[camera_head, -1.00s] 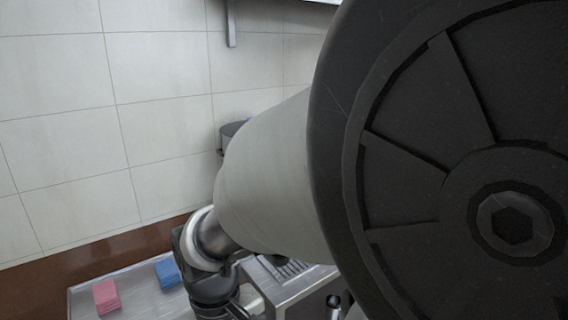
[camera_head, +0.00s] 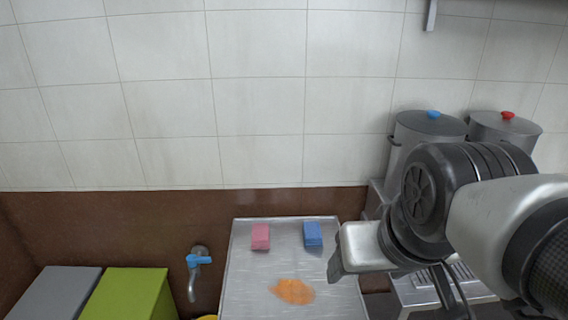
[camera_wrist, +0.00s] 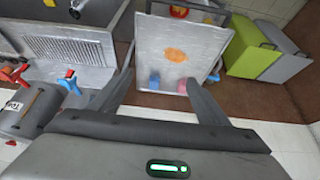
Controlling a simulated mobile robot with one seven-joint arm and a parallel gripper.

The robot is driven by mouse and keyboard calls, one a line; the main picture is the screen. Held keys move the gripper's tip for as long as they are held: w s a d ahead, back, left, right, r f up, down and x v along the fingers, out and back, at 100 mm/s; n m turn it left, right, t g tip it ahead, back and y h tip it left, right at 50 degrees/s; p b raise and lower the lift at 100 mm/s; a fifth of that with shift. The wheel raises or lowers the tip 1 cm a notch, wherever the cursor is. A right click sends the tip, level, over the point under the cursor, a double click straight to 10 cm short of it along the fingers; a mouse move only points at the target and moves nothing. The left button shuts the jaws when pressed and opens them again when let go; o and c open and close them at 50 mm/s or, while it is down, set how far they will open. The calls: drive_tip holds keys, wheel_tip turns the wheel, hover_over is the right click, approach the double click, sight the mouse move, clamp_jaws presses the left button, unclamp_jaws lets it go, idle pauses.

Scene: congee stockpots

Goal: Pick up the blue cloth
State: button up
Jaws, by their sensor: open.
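The blue cloth (camera_head: 313,234) is a small folded block lying on a metal tray table (camera_head: 240,290), toward its back edge. In the wrist view the blue cloth (camera_wrist: 154,82) shows between the two fingers, at a distance below them. My gripper (camera_wrist: 160,78) is open and empty. In the head view its hand is to the right of the blue cloth and nearer the camera; the fingertips are hard to make out there.
A pink cloth (camera_head: 260,236) lies left of the blue one. An orange spill (camera_head: 293,291) is on the tray. A blue-handled tap (camera_head: 197,262) and a green box (camera_head: 130,294) are at left. Stockpots with blue (camera_head: 430,124) and red (camera_head: 505,127) lid knobs stand at right.

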drive_tip(key=shift+o, duration=0.3)
drive_tip(key=g+b, duration=0.1)
drive_tip(key=b, duration=0.5)
hover_over(313, 230)
drive_tip(key=s, duration=0.3)
drive_tip(key=f, duration=3)
drive_tip(key=shift+w+a, duration=0.1)
drive_tip(key=shift+w, duration=0.15)
drive_tip(key=x, duration=0.5)
drive_tip(key=shift+w+f+p, duration=0.1)
drive_tip(key=shift+w+p, duration=0.25)
drive_tip(key=shift+w+f, duration=0.15)
drive_tip(key=shift+f, duration=0.25)
drive_tip(key=shift+f+b, duration=0.2)
drive_tip(key=shift+b, duration=0.15)
